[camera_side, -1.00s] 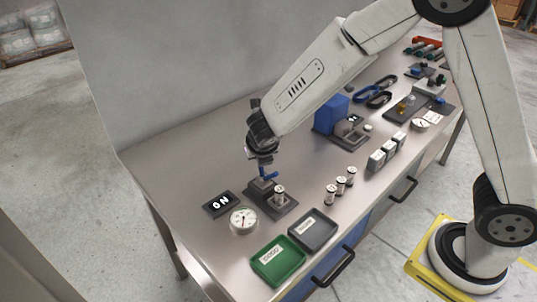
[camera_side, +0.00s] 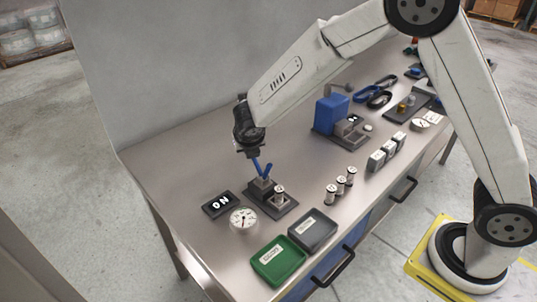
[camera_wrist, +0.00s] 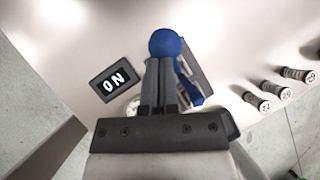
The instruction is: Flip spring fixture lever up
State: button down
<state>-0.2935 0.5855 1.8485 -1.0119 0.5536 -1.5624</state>
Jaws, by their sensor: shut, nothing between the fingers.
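The spring fixture is a dark base plate (camera_side: 285,208) with a small block and a silver cylinder (camera_side: 279,192) on it. The fingers partly hide the fixture.
An ON sign (camera_side: 220,205) and a round gauge (camera_side: 244,220) sit left of the fixture. A green tray (camera_side: 278,262) and a grey tray (camera_side: 312,230) lie in front. Three small cylinders (camera_side: 340,185) stand to the right, with a blue machine (camera_side: 331,113) behind.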

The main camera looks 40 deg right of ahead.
dwell(0.6)
jog(key=w+a+v, duration=0.1)
jog(key=v, duration=1.2)
jog(key=shift+w+r, duration=0.2)
jog(key=shift+r, duration=0.05)
jog(key=shift+d, duration=0.1)
jog(key=s+d+f+m+g+y, duration=0.1)
jog(key=s+d+f+m, duration=0.2)
jog(key=s+m, duration=0.3)
jog(key=s+d+f+m+g+y, duration=0.1)
jog(key=s+d+f+m, duration=0.2)
jog(key=m, duration=1.1)
jog(key=s+d+f+m+g+y, duration=0.1)
jog(key=s+d+f+m, duration=0.3)
jog(key=m, duration=0.7)
jog(key=s+d+y, duration=0.1)
jog(key=s+d, duration=0.1)
jog(key=s, duration=0.2)
jog(key=shift+s, duration=0.4)
